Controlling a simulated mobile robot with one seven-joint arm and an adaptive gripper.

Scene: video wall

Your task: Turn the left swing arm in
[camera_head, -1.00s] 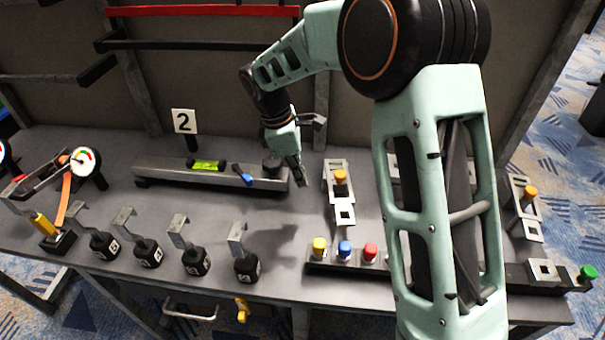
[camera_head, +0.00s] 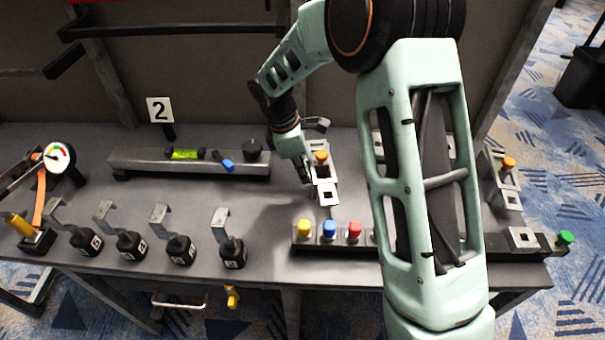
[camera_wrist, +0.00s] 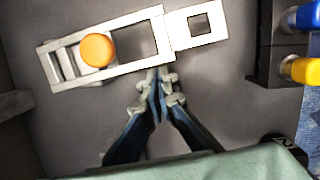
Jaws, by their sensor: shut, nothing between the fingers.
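The left swing arm (camera_head: 321,176) is a light grey metal frame with an orange knob and a square-holed plate at its near end. It points toward the front of the bench. In the wrist view the frame (camera_wrist: 130,58) runs across the upper part, with the holed plate (camera_wrist: 197,27) at right and the orange knob (camera_wrist: 98,50) at left. My gripper (camera_head: 307,181) is shut and empty, just left of the swing arm. In the wrist view its fingertips (camera_wrist: 157,80) meet the frame's long edge near the plate; I cannot tell whether they touch.
A block with yellow, blue and red buttons (camera_head: 329,231) stands in front of the swing arm. The right swing arm (camera_head: 501,178) has its own orange knob. A rail with a green level (camera_head: 185,154) lies at left. Several hooked black weights (camera_head: 233,252) stand along the front.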

